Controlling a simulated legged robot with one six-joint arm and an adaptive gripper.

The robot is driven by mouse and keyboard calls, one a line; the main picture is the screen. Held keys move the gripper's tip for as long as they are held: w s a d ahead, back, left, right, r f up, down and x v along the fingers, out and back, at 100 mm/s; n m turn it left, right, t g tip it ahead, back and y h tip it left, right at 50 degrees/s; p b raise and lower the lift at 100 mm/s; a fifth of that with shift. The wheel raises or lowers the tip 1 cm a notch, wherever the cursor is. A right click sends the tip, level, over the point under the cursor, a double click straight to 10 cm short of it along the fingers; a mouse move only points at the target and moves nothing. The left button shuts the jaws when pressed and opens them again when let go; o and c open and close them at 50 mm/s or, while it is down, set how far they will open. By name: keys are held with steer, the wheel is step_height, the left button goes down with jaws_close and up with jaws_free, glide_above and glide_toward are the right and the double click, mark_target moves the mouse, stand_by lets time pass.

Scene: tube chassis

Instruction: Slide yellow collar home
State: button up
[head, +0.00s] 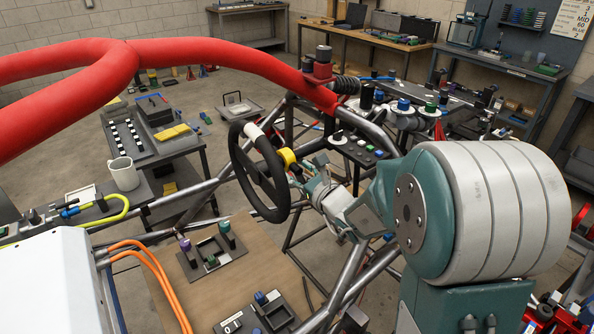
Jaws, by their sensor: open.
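The yellow collar (287,157) is a small bright ring just right of the black steering wheel (278,188), at the middle of the head view. It appears to sit around or beside the wheel's column; its exact seating cannot be told. My gripper (300,172) is open, just to the right of and below the collar, with its fingers towards the wheel. The fingers are small here, and whether they touch the collar cannot be told. The wheel partly hides the space left of the collar.
A dark switch panel (357,146) lies right behind my gripper. Grey chassis tubes (362,262) run below and around it. A red padded tube (215,56) arches above. A wooden board (160,290) with small fixtures lies below left of the wheel.

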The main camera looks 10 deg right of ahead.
steer(key=shift+w, duration=0.3)
steer(key=shift+s, duration=0.1)
jaws_close()
steer(key=shift+a, duration=0.1)
steer(key=shift+s+a, duration=0.15)
steer(key=shift+a, duration=0.1)
steer(key=shift+s+a, duration=0.15)
steer(key=shift+a, duration=0.45)
jaws_free()
steer(key=shift+d, duration=0.15)
